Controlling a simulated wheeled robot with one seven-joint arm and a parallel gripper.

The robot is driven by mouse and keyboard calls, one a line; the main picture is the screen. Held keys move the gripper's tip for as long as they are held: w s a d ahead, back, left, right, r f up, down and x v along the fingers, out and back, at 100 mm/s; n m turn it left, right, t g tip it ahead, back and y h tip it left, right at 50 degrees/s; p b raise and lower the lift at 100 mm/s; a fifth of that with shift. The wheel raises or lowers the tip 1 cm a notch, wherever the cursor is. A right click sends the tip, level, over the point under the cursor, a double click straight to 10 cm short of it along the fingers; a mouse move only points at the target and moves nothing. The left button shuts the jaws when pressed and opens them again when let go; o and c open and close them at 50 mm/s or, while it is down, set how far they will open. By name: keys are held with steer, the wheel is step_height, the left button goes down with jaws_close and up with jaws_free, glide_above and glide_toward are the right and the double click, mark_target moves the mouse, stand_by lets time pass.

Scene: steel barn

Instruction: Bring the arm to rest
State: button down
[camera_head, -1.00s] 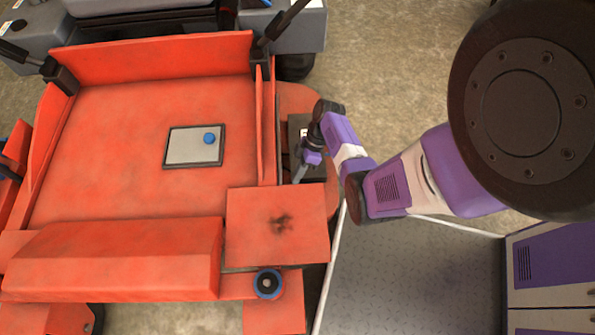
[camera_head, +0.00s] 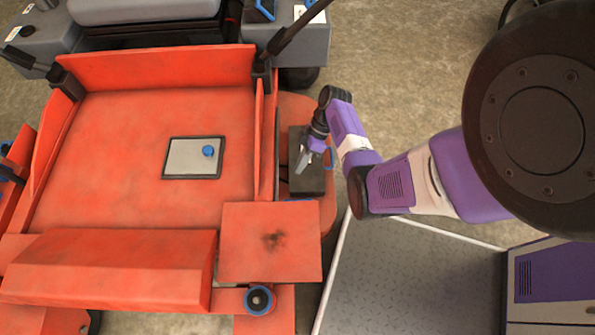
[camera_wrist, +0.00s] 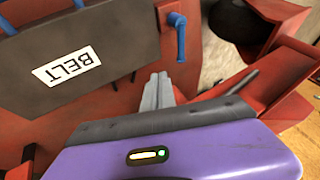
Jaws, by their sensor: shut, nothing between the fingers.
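My purple arm reaches in from the right in the head view. My gripper (camera_head: 301,166) is at its end, above the dark panel on the right side of the orange machine. In the wrist view the grey fingers of my gripper (camera_wrist: 158,90) are together, with nothing between them. They lie near a dark plate (camera_wrist: 95,55) with a white label reading BELT and a blue handle (camera_wrist: 178,35). I cannot tell whether the fingers touch anything.
The orange machine deck (camera_head: 100,140) fills the left. A grey tray (camera_head: 190,168) with a blue round knob (camera_head: 208,151) lies on it. A square orange plate (camera_head: 260,255) stands in front of my gripper. Bare floor (camera_head: 400,60) is open at the upper right.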

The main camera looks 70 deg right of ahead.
steer(key=shift+p+v, duration=0.35)
steer(key=shift+v, duration=1.8)
steer(key=shift+w, duration=0.1)
